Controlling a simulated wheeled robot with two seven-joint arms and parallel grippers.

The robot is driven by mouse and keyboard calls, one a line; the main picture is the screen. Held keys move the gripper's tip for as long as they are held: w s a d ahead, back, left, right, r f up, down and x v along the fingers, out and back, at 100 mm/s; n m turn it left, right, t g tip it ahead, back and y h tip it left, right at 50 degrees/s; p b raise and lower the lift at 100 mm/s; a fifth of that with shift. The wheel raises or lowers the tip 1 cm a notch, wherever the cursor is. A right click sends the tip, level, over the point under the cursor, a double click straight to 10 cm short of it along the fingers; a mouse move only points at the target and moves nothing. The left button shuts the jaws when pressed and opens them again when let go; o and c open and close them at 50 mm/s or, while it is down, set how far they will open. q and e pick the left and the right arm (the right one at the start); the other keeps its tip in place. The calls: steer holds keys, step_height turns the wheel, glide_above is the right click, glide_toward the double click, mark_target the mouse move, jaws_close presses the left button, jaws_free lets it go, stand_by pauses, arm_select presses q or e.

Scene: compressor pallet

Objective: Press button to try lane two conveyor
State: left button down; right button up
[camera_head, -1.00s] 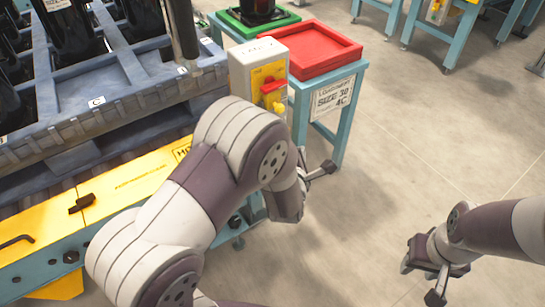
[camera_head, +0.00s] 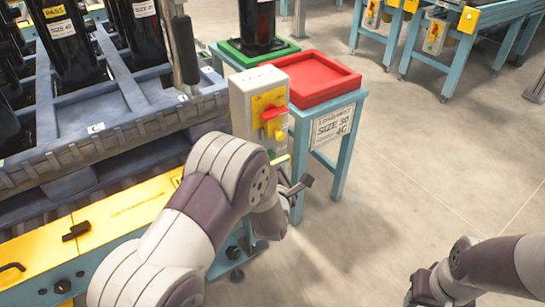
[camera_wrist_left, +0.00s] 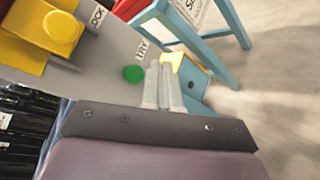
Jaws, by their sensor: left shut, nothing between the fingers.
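A grey control box (camera_head: 243,100) stands at the conveyor's end, with a red switch handle (camera_head: 273,116) on a yellow plate. In the left wrist view its grey face (camera_wrist_left: 105,60) carries a round green button (camera_wrist_left: 133,73) beside a label reading TRY. My left gripper (camera_head: 298,187) is shut and empty, below and right of the box. In the left wrist view its fingertips (camera_wrist_left: 160,70) are just right of the green button; I cannot tell whether they touch the face. My right gripper (camera_head: 428,290) is at the bottom right, its fingers not clearly visible.
A red tray (camera_head: 325,92) on a blue stand (camera_head: 345,150) is close behind the box. A green tray (camera_head: 283,47) holds a black cylinder. A pallet (camera_head: 130,105) with black compressors is at left. Open floor (camera_head: 430,150) lies to the right.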

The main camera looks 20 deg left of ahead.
arm_select(q)
steer(key=shift+w+a, duration=0.75)
steer(key=shift+a, duration=0.25)
steer(key=shift+b, duration=0.3)
stand_by(1.0)
steer(key=shift+w+a, duration=0.25)
steer(key=shift+a, duration=0.05)
steer(key=shift+w+a+b, duration=0.3)
steer(key=shift+a+b, duration=0.05)
steer(key=shift+a, duration=0.05)
stand_by(0.8)
steer(key=shift+d, duration=0.1)
steer(key=shift+s+d, duration=0.55)
steer(key=shift+d, duration=0.05)
